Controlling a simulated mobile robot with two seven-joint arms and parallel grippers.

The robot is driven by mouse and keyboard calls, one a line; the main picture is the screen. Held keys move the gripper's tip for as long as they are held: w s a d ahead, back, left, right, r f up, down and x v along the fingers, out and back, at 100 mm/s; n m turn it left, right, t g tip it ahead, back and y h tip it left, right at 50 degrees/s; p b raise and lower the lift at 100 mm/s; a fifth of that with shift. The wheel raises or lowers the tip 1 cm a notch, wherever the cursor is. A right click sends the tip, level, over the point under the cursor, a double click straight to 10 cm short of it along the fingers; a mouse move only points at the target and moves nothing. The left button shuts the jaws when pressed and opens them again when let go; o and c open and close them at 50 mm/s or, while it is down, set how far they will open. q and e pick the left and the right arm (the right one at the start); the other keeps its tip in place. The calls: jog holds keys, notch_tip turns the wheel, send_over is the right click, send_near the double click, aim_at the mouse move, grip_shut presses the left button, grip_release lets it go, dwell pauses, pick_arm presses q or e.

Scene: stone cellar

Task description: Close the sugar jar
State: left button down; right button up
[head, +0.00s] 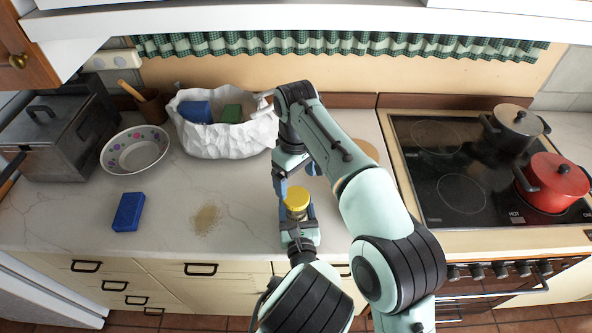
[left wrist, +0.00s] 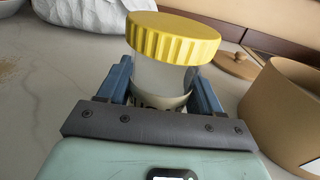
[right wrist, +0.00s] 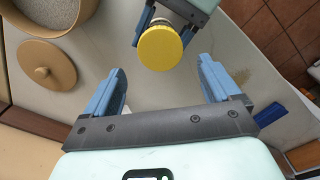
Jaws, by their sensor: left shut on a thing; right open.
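A clear jar (left wrist: 162,78) stands upright with a ribbed yellow lid (left wrist: 172,38) on its mouth. The lid also shows in the head view (head: 297,198). My left gripper (left wrist: 160,88) is shut around the jar's body below the lid; dark lettering on the jar is mostly hidden. My right gripper (right wrist: 162,78) is open above the jar, with the yellow lid (right wrist: 160,48) ahead of its fingers and not gripped. A tan canister (left wrist: 285,110) stands beside the jar, open, with pale grains inside in the right wrist view. Its round wooden lid (right wrist: 40,68) lies on the counter.
A brown spill of grains (head: 206,219) and a blue block (head: 128,212) lie left of the jar. A flowered bowl (head: 135,150) and a white crumpled basket (head: 225,140) stand behind. A hob (head: 440,160) with two pots is at right. The front-left counter is mostly clear.

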aim_at(296, 196)
notch_tip(296, 196, down, 6)
dwell(0.4)
jog(key=c, duration=1.1)
jog(key=shift+m, duration=1.7)
jog(key=o, duration=1.2)
jog(key=shift+c, duration=0.2)
jog(key=shift+r, duration=0.15)
